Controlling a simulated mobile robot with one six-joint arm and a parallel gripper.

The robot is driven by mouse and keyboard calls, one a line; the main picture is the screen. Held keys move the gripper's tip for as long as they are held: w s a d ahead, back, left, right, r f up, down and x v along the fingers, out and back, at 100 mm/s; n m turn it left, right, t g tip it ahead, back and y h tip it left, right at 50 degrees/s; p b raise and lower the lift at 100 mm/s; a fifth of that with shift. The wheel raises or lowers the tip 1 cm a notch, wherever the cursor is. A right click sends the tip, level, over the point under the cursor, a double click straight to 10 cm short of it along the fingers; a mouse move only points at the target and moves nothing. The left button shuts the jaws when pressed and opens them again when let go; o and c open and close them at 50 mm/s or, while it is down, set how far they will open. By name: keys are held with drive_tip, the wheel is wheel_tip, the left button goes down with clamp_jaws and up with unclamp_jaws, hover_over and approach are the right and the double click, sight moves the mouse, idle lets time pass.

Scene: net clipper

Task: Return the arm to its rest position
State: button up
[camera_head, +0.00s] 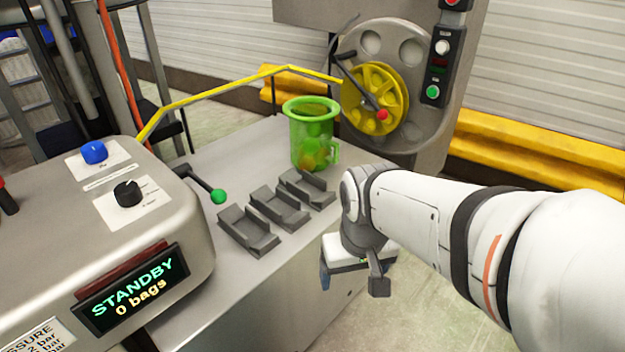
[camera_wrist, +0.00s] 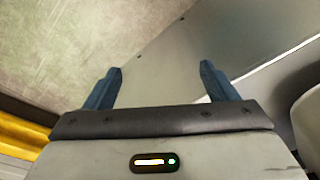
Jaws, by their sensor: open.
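My white arm (camera_head: 410,205) reaches in from the right in the head view and bends down at the wrist. My gripper (camera_head: 350,285) hangs just off the front edge of the steel table, low and to the right of the dark trays. In the wrist view my gripper (camera_wrist: 160,82) shows two blue fingers spread apart with nothing between them. Beyond the fingers are a grey metal surface and the floor. In the head view the fingers are partly hidden by the wrist.
A green jug (camera_head: 312,135) with round contents stands on the steel table (camera_head: 225,150). Several dark trays (camera_head: 278,207) lie before it. A green-knobbed lever (camera_head: 218,196) is at left. A machine display (camera_head: 135,290) reads STANDBY, 0 bags. A yellow reel (camera_head: 375,92) stands behind. Floor shows below my arm.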

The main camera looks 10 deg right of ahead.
drive_tip(key=w+d+r+t+h+p, duration=0.1)
drive_tip(key=w+d+r+t+p, duration=0.15)
drive_tip(key=r+p, duration=1.15)
wheel_tip(320, 180, up, 7)
drive_tip(key=s+a+g+y+p, duration=0.1)
drive_tip(key=s+a+p, duration=0.1)
drive_tip(key=p, duration=0.2)
drive_tip(key=shift+s+a+f, duration=0.15)
drive_tip(key=shift+s, duration=0.1)
